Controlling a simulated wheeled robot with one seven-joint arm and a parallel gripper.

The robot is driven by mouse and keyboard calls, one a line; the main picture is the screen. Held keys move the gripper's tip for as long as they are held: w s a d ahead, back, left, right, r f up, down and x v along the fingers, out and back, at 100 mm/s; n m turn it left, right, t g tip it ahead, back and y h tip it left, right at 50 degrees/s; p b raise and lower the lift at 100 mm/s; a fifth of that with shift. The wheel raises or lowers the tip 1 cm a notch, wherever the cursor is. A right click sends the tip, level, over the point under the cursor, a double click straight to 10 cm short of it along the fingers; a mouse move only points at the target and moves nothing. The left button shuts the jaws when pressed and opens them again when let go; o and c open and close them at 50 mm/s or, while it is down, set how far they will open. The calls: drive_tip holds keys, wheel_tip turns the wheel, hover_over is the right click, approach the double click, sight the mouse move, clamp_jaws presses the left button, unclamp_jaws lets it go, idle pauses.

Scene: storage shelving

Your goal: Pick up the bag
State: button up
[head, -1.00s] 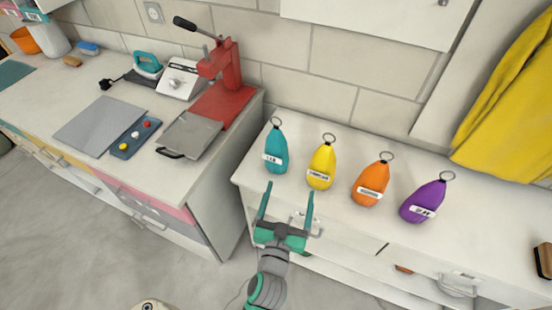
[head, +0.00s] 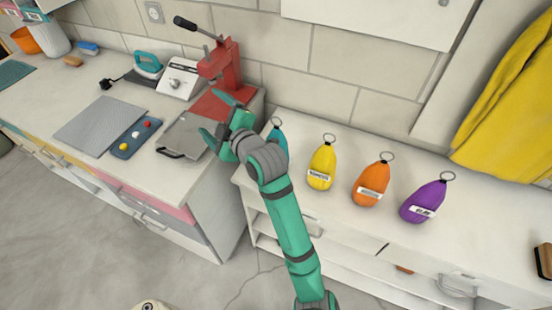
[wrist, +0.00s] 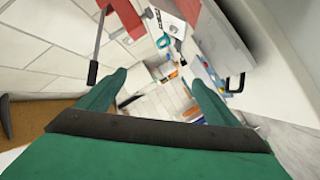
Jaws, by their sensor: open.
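Four candidates for the bag, small pear-shaped pouches with key rings and white labels, stand in a row on the white cabinet top. They are teal (head: 281,139), yellow (head: 321,167), orange (head: 370,184) and purple (head: 424,201). The teal one is mostly hidden behind my arm. My gripper (head: 221,118) is open and empty, up and left of the teal pouch, and overlaps the red press in the head view. In the wrist view my open fingers (wrist: 160,76) have nothing between them, and no pouch can be made out.
A red press (head: 222,65) with a grey plate (head: 190,135) stands on the left counter (head: 60,110), close to my gripper in the picture. A teal iron (head: 147,63) is farther back. A yellow cloth (head: 510,100) hangs at right. The cabinet top right of the purple pouch is clear.

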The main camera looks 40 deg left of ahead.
drive_tip(key=s+a+f+n+g+h, duration=0.1)
drive_tip(key=a+n+g+h, duration=0.15)
drive_tip(key=n, duration=0.25)
drive_tip(key=n+t+h, duration=0.3)
drive_tip(key=n+h, duration=0.5)
drive_tip(key=h, duration=0.4)
approach(271, 135)
wheel_tip(271, 135, down, 5)
drive_tip(key=d, duration=0.2)
drive_tip(key=shift+g, duration=0.25)
drive_tip(key=x, duration=0.4)
drive_tip(key=shift+w+a+f, duration=0.15)
drive_tip(key=shift+w+f, duration=0.05)
drive_tip(key=shift+w, duration=0.35)
drive_tip(key=shift+a+x, duration=0.15)
drive_tip(key=shift+x, duration=1.25)
drive_tip(key=shift+a+x, duration=0.1)
drive_tip(key=shift+x, duration=1.35)
drive_tip(key=shift+r, duration=0.1)
drive_tip(key=c, duration=1.9)
drive_tip(key=shift+c, duration=0.2)
